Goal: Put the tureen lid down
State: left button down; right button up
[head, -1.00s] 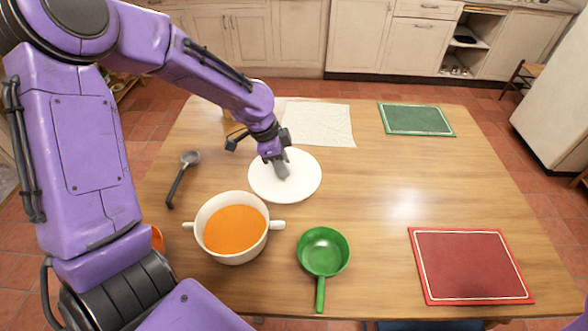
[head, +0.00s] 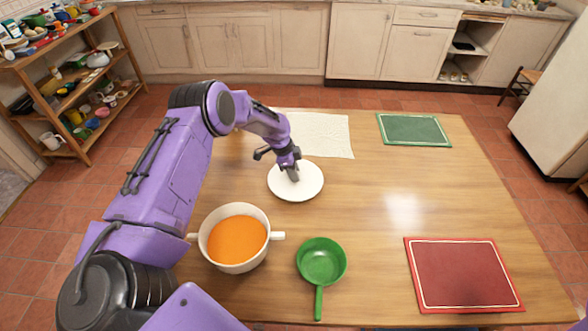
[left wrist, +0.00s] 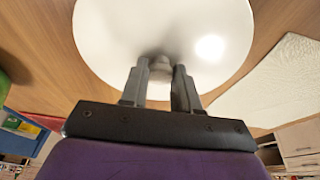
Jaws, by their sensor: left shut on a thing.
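The white round tureen lid (head: 308,187) is in the middle-left part of the table in the head view. My left gripper (head: 293,174) comes down on it from above and is shut on its knob. In the left wrist view the lid (left wrist: 110,40) fills the top, with the knob between the fingers (left wrist: 160,80). I cannot tell for sure whether the lid touches the table. The white two-handled tureen (head: 267,256) holds orange soup and stands open nearer to me. My right gripper is not in view.
A green pan (head: 321,262) stands right of the tureen. A red mat (head: 464,274) lies at the front right, a green mat (head: 414,130) at the back right. A white cloth (head: 322,135) lies behind the lid. The table's middle right (head: 400,200) is clear.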

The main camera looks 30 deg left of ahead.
aim_at(284, 177)
pick_arm(q)
jog(key=shift+f, duration=0.3)
jog(key=c, duration=0.8)
grip_release()
jog(key=shift+r, duration=0.3)
jog(key=b+v, duration=0.2)
jog(key=v, duration=0.9)
jog(key=shift+s+a+r+b, duration=0.1)
jog(key=shift+a+r+b, duration=0.05)
jog(key=shift+r+b, duration=0.2)
